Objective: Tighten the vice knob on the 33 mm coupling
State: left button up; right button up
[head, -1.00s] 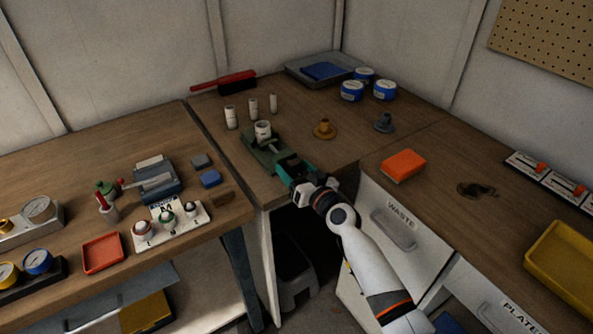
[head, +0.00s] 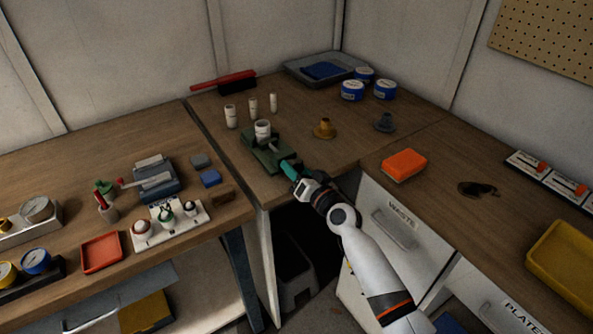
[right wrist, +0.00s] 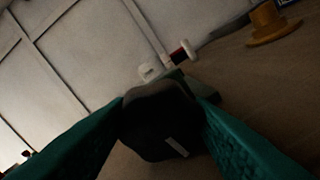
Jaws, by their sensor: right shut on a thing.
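The green vice (head: 258,157) stands on the wooden corner bench, with a white coupling (head: 263,129) upright in it. My right gripper (head: 289,168) reaches the vice's near end from the lower right. In the right wrist view, its teal fingers are shut on the dark vice knob (right wrist: 160,118), which has a pale mark on its face. The fingers hide the knob in the head view. A white rounded end, probably the coupling (right wrist: 149,72), shows beyond the knob in the right wrist view. My left gripper is not in view.
Several loose white couplings (head: 231,117) stand behind the vice. A brass flanged part (head: 324,128) and a grey one (head: 384,123) stand to its right. An orange block (head: 403,164) lies on the right bench.

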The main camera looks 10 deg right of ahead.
jog(key=o, duration=1)
jog(key=shift+s, duration=0.1)
jog(key=shift+f, duration=0.15)
